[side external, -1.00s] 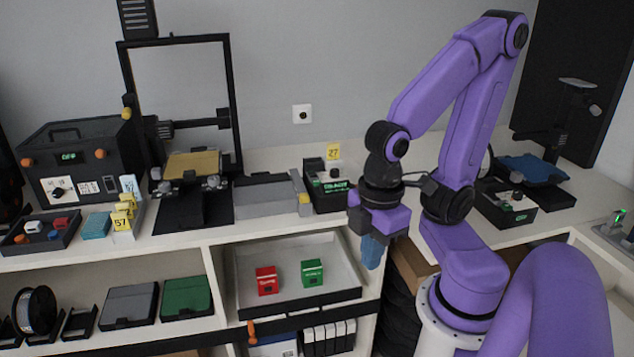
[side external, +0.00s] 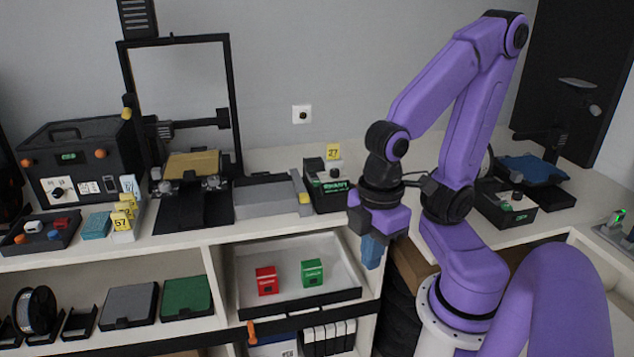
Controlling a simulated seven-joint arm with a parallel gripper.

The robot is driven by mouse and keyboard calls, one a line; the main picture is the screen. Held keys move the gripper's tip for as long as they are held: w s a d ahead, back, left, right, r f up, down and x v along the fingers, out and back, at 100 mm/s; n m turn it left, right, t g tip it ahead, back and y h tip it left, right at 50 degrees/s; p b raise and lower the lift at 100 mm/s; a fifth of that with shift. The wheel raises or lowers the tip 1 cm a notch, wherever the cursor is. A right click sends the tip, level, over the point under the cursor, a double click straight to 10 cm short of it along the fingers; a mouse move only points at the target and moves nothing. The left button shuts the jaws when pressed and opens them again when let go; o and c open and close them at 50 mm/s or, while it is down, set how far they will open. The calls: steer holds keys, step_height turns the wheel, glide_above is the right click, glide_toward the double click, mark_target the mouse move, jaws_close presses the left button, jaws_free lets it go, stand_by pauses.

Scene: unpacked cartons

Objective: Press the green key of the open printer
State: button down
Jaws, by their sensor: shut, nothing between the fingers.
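The open-frame printer (side external: 231,95) stands on the bench at left, with a gold bed (side external: 193,164). A black control box (side external: 330,200) with a knob and a lit green display stands to its right. A small green spot (side external: 317,183) shows on this box; I cannot tell whether it is the key. Another printer with a blue bed (side external: 533,169) stands at right behind my arm, with its own black control box (side external: 507,207). My gripper (side external: 371,262) is shut and empty. It points down, right of and lower in the picture than the first control box, apart from it.
A grey-lidded unit (side external: 262,197) lies between the gold bed and control box. A tray (side external: 250,304) below holds a red box (side external: 267,281) and a green box (side external: 312,272). A black enclosure (side external: 95,180) and yellow number tags crowd the left bench.

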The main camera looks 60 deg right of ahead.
stand_by(0.7)
steer(key=w+m+g+y, duration=0.1)
steer(key=w+m+y, duration=0.2)
steer(key=w+m, duration=0.75)
step_height(320, 180, up, 2)
steer(key=r+m+t, duration=0.1)
steer(key=m+t, duration=0.8)
steer(key=m, duration=1.5)
glide_above(320, 182)
steer(key=shift+d+f+y, duration=0.1)
steer(key=shift+f+y, duration=0.15)
steer(key=shift+y, duration=0.15)
steer(key=shift+f, duration=4.4)
